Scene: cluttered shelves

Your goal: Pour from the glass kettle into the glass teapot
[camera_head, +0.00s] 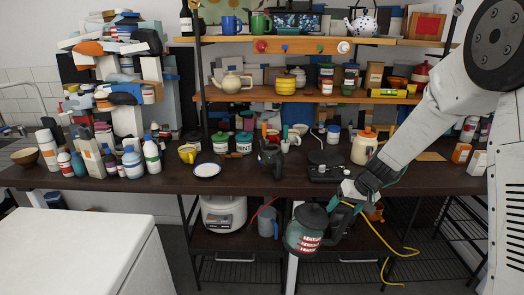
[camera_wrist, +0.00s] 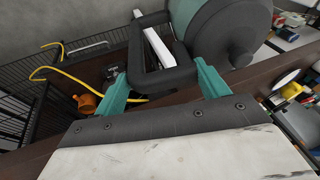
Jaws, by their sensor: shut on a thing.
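The glass kettle (camera_head: 304,232) is dark grey-green with a dark lid and a red-and-white patch low on its side. It hangs in front of the counter's front edge, below the counter top, and looks roughly upright. My gripper (camera_head: 337,212) is shut on its dark handle, at the kettle's right. In the wrist view the handle (camera_wrist: 150,80) lies between the teal fingers (camera_wrist: 163,88), with the kettle body (camera_wrist: 225,25) beyond. A dark, glassy pot (camera_head: 270,157), seemingly the glass teapot, stands on the counter, up and left of the kettle. I cannot make out its opening.
The dark counter (camera_head: 235,178) is crowded behind with jars, bottles and mugs. A white plate (camera_head: 207,170) and a black scale-like device (camera_head: 326,172) flank the dark pot. A white rice cooker (camera_head: 222,215) is on the lower shelf. A yellow cable (camera_head: 390,248) hangs at right.

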